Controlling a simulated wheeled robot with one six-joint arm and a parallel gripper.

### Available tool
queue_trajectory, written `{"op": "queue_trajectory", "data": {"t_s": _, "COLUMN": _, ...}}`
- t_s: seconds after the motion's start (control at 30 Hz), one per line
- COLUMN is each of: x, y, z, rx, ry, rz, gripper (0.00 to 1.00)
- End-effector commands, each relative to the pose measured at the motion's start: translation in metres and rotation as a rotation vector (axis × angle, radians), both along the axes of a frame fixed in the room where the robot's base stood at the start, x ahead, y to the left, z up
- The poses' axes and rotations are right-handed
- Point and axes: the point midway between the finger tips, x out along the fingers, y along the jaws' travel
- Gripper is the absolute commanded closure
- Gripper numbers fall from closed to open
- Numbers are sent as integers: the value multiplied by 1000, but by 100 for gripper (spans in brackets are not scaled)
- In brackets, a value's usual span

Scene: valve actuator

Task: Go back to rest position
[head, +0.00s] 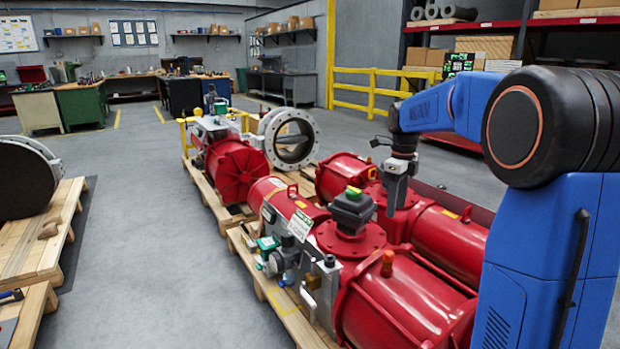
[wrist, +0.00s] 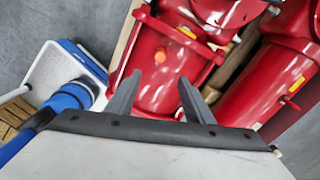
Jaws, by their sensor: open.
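My gripper (head: 391,207) hangs from my blue arm in the head view, pointing down over the red valve actuators. In the wrist view my gripper (wrist: 160,92) shows two dark fingers spread apart with nothing between them. A red actuator (head: 405,305) lies on a wooden pallet, with a dark grey box (head: 352,209) with a green top to the left of the gripper. A red cylinder with an orange plug (wrist: 160,57) lies beyond the fingers in the wrist view. I cannot tell whether the gripper touches anything.
A flanged ring valve (head: 291,138) stands behind the actuators. A wooden pallet (head: 30,260) with a dark round part is at the left, with clear grey floor (head: 150,240) between. A yellow railing (head: 375,95) and shelves stand at the back right.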

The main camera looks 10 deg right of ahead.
Motion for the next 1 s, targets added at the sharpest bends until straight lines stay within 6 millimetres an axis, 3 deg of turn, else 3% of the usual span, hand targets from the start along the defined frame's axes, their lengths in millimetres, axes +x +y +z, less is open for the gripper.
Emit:
{"op": "queue_trajectory", "data": {"t_s": 0.17, "x": -21, "y": 9, "z": 9, "rx": -5, "ry": -23, "rz": 122, "gripper": 52}}
{"op": "queue_trajectory", "data": {"t_s": 0.53, "x": -106, "y": 43, "z": 25, "rx": -51, "ry": -104, "rz": 645, "gripper": 52}}
{"op": "queue_trajectory", "data": {"t_s": 1.0, "x": -215, "y": 76, "z": 16, "rx": -166, "ry": -181, "rz": 1317, "gripper": 52}}
